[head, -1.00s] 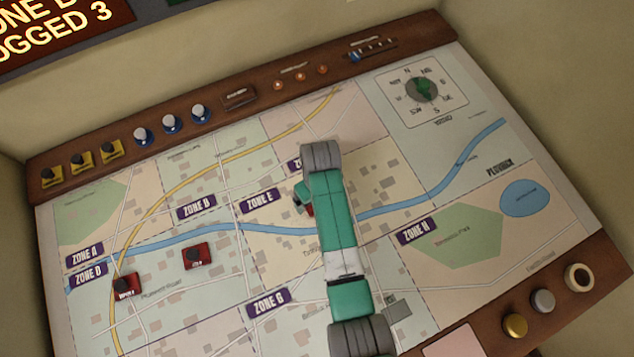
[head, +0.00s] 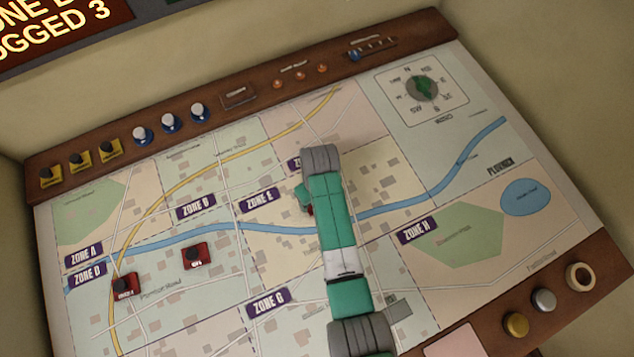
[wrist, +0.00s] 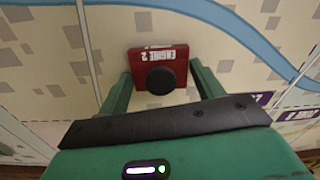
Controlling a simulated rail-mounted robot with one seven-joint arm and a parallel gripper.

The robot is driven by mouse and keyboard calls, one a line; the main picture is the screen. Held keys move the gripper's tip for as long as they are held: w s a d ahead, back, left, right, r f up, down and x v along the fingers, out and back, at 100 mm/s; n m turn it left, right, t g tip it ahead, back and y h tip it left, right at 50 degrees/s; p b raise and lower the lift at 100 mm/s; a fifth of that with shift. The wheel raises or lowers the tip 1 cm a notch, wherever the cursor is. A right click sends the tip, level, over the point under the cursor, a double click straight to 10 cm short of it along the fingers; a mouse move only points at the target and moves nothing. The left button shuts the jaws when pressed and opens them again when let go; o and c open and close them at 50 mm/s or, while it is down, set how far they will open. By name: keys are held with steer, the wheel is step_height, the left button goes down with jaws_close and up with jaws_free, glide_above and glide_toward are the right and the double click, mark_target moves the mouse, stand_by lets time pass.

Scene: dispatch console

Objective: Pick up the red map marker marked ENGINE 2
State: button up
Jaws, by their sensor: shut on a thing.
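The red map marker marked ENGINE 2 (wrist: 158,65), with a round black knob, is between the fingers of my gripper (wrist: 158,88) in the wrist view. The green fingers are shut on it, one at each side. In the head view my green arm hides most of this marker; only a small red edge shows beside my gripper (head: 307,200). I cannot tell whether the marker is touching the map or lifted a little.
Two other red markers stand on the map (head: 395,190) at left, one near ZONE D (head: 125,286) and one right of it (head: 195,256). Knobs and switches line the console's wooden back edge; several buttons sit at front right. The map's right side is clear.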

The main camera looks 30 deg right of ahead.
steer(key=shift+r, duration=0.45)
step_height(320, 180, up, 2)
steer(key=shift+r+p, duration=0.25)
steer(key=shift+p, duration=0.05)
steer(key=s, duration=0.5)
steer(key=s+a+r+p, duration=0.1)
steer(key=s, duration=0.4)
steer(key=s+a, duration=0.1)
steer(key=s, duration=0.4)
steer(key=shift+s+a+r+p, duration=0.15)
steer(key=shift+s+a+p, duration=0.1)
steer(key=shift+s+p, duration=0.15)
